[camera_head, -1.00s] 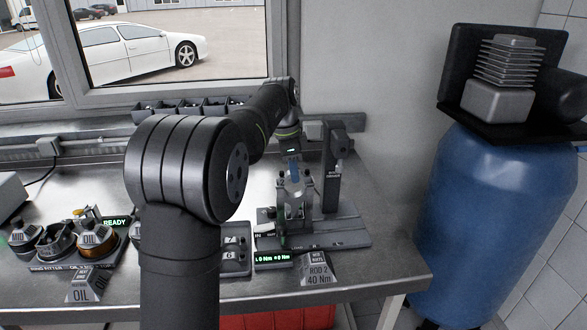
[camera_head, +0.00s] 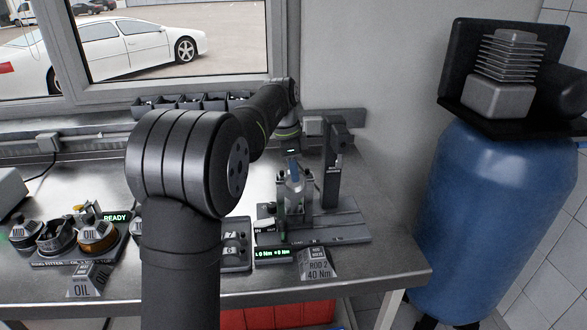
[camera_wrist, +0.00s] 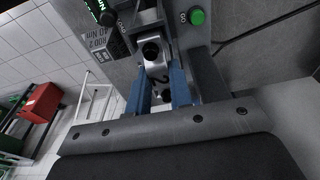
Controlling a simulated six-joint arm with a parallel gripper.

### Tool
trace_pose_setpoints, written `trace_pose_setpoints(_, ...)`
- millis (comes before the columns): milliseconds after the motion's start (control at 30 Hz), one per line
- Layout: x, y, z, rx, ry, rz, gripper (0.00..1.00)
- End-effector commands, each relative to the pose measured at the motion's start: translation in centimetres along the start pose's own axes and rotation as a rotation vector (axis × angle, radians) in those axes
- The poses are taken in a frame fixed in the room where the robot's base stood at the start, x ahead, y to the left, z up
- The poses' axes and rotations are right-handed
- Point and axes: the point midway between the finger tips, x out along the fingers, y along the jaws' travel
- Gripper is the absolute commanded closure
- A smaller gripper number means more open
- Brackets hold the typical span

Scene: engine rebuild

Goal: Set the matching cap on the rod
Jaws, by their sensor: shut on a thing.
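My gripper (camera_wrist: 160,72) points down, its two blue fingers shut on a pale metal piece that looks like the rod cap (camera_wrist: 156,68). In the head view my gripper (camera_head: 293,172) is at the upright dark fixture (camera_head: 282,205) on the bench. The metal piece sits low between the fixture's posts. A dark round opening shows beyond the fingertips in the wrist view. The rod itself is mostly hidden by the fixture and fingers, so I cannot tell whether cap and rod touch. A sign (camera_head: 319,268) in front reads "ROD 2 40 Nm".
A tall dark post (camera_head: 333,165) stands close behind and right of the fixture. A green-lit torque display (camera_head: 273,254) is at its front. Ring and oil stations (camera_head: 75,245) fill the bench's left. A blue drum (camera_head: 492,220) stands off the right end.

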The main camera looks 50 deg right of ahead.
Motion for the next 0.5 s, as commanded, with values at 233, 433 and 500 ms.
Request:
trace_pose_setpoints(233, -0.02, -0.01, -0.01, 0.0, 0.0, -0.001, 1.0)
trace_pose_setpoints(433, -0.03, -0.01, -0.01, 0.0, 0.0, -0.001, 0.61)
trace_pose_setpoints(500, -0.02, -0.01, -0.01, 0.0, 0.0, -0.001, 0.55)
